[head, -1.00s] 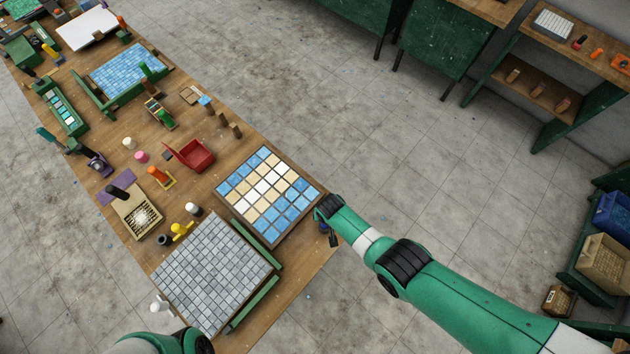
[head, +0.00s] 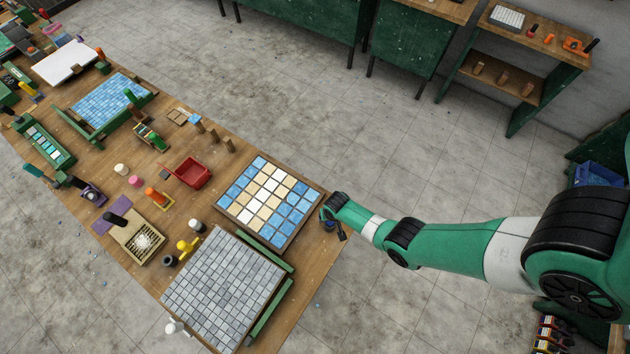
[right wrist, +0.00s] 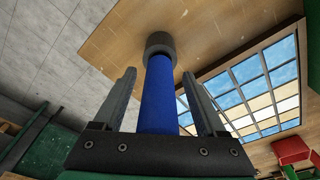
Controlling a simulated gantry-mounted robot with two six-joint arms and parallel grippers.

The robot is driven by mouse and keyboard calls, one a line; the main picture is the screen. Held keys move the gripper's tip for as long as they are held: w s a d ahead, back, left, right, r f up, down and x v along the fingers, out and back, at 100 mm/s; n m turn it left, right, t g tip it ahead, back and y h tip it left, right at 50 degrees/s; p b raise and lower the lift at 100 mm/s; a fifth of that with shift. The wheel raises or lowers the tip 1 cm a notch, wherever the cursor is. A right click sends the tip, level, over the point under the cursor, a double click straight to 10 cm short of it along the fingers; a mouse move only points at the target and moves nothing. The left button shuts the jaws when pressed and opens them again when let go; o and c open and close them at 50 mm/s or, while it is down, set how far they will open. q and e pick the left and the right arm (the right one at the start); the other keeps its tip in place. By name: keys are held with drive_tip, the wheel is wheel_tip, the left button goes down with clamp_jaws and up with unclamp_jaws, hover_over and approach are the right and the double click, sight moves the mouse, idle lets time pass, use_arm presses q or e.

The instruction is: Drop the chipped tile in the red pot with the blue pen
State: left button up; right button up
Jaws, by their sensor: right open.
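The blue pen (right wrist: 158,95) is a blue cylinder with a dark grey end. It stands between the two fingers of my right gripper (right wrist: 160,98), which is open with a gap on each side of it. In the head view my right gripper (head: 334,230) is at the table's right edge, beside the tile panel, and a bit of blue shows there. The red pot (head: 192,172) is an open red container left of the panel; it also shows in the right wrist view (right wrist: 294,151). I cannot pick out the chipped tile. My left gripper is out of view.
A framed panel of blue, cream and white tiles (head: 268,203) lies by the right edge. A grey tile sheet (head: 222,290) is in front of it. Wooden blocks (head: 228,144) stand behind the pot. Yellow (head: 188,246) and orange (head: 155,196) tools stand left.

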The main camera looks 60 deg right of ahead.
clamp_jaws()
idle(0.4)
